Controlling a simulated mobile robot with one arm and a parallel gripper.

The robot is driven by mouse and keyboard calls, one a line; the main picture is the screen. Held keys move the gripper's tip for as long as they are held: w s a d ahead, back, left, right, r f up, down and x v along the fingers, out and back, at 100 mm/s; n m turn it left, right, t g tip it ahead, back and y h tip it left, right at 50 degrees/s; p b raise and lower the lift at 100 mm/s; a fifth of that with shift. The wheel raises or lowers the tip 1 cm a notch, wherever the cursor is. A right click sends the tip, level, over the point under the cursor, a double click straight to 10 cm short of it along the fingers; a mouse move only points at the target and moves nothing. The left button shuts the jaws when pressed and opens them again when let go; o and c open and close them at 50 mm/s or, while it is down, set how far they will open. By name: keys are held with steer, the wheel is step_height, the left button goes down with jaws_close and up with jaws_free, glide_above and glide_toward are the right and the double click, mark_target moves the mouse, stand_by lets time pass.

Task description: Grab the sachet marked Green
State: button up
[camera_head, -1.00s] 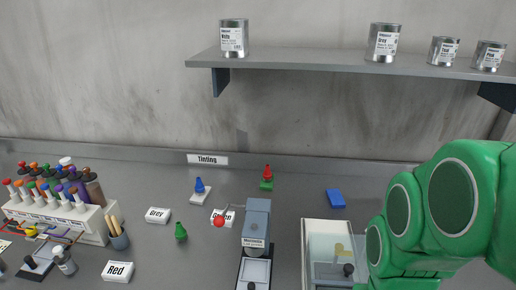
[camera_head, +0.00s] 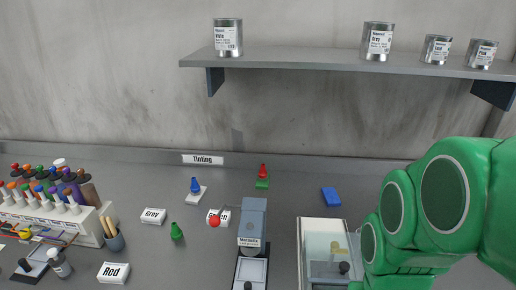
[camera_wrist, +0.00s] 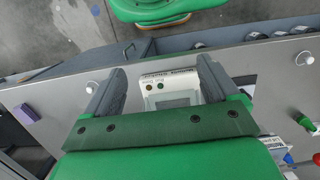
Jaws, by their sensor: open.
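The Green sachet (camera_head: 212,217) is a small white packet on the grey bench in the head view. A red ball on a lever and the grey device beside it cover part of it and its label. In the wrist view my gripper (camera_wrist: 160,70) is open, with its two grey fingers apart and nothing held between them. A pale unit with a small panel and buttons (camera_wrist: 168,80) shows beyond and between the fingers. The sachet is not identifiable in the wrist view. The fingers do not show in the head view.
White packets marked Grey (camera_head: 153,216) and Red (camera_head: 113,272) lie left of the Green one. A green cone-shaped piece (camera_head: 177,231) stands nearby. The grey device (camera_head: 252,222) stands close on the right, with an open-topped box (camera_head: 322,226) beyond. A shelf (camera_head: 340,62) holds cans.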

mark_target(223, 215)
step_height(223, 215, up, 5)
steer(key=w+a+r+m+y, duration=0.1)
steer(key=w+a+m+y, duration=0.3)
steer(key=w+a, duration=0.6)
steer(key=w+a+r+m+y, duration=0.1)
steer(key=w+a+m+y, duration=0.5)
steer(key=w, duration=0.7)
steer(key=w+a+m+y, duration=0.1)
steer(key=w+a+m, duration=0.2)
steer(key=w+a, duration=0.75)
steer(key=w+a+f+m+t+y, duration=0.1)
steer(key=w+f+m, duration=0.15)
steer(key=w, duration=0.35)
steer(key=w+f+m+t+y, duration=0.1)
steer(key=w+m+t+y, duration=0.15)
steer(key=w, duration=0.45)
steer(key=shift+m+g+h, duration=0.3)
steer(key=shift+g+h, duration=0.15)
steer(key=shift+h, duration=0.1)
steer(key=f, duration=2.1)
steer(key=shift+s+f, duration=0.2)
steer(key=shift+s+f+x, duration=0.1)
steer(key=shift+s+x, duration=0.05)
steer(key=shift+x, duration=1.8)
steer(key=shift+s+f+x, duration=0.1)
steer(key=shift+s+x, duration=0.05)
steer(key=shift+x, duration=1.85)
steer(key=shift+d, duration=0.1)
steer(key=c, duration=1.1)
steer(key=shift+r, duration=0.1)
